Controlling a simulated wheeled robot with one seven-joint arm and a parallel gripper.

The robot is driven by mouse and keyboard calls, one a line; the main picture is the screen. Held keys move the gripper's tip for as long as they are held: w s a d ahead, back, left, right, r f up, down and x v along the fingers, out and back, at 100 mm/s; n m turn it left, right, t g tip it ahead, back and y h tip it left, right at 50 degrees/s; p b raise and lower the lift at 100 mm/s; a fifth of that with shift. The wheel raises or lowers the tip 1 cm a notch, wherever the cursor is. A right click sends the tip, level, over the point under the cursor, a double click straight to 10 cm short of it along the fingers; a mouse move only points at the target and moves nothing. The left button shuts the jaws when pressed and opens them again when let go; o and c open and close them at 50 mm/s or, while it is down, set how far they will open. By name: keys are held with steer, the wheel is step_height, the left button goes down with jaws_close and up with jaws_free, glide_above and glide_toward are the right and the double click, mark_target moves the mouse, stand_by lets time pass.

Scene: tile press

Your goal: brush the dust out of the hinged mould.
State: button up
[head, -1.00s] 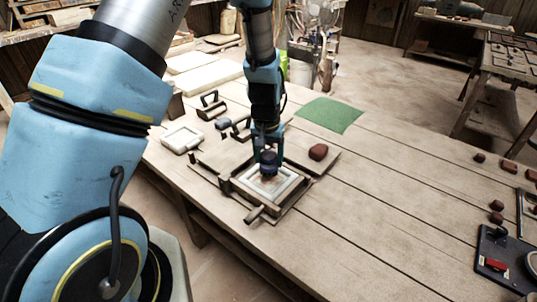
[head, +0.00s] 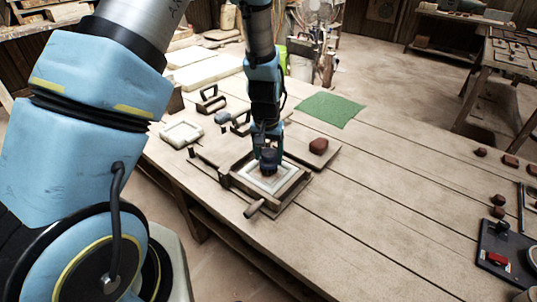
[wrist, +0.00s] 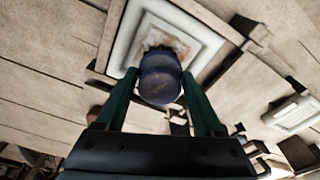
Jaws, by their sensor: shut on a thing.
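The hinged mould (head: 297,186) lies open on the table in the head view, a dark frame around a pale stepped panel, its handle pointing toward the near side. My gripper (head: 267,150) points down over it, shut on a dark blue, round-topped brush (head: 268,161). In the wrist view the brush (wrist: 160,80) sits between my two fingers (wrist: 160,98), its bristles over the pale panel (wrist: 130,40). Brownish dust (wrist: 175,43) shows on the panel around the bristles. The brush hides part of the panel, and bristle contact is hard to tell.
A red-brown lump (head: 319,146) lies just behind the mould at right. A green mat (head: 330,109) lies farther back. A white tile form (head: 181,134) and dark handled tools (head: 211,101) stand at left. A dark board (head: 505,258) is at far right. The table's middle right is clear.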

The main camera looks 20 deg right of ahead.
steer(key=shift+f+b, duration=0.55)
steer(key=shift+f, duration=0.3)
steer(key=shift+w, duration=0.1)
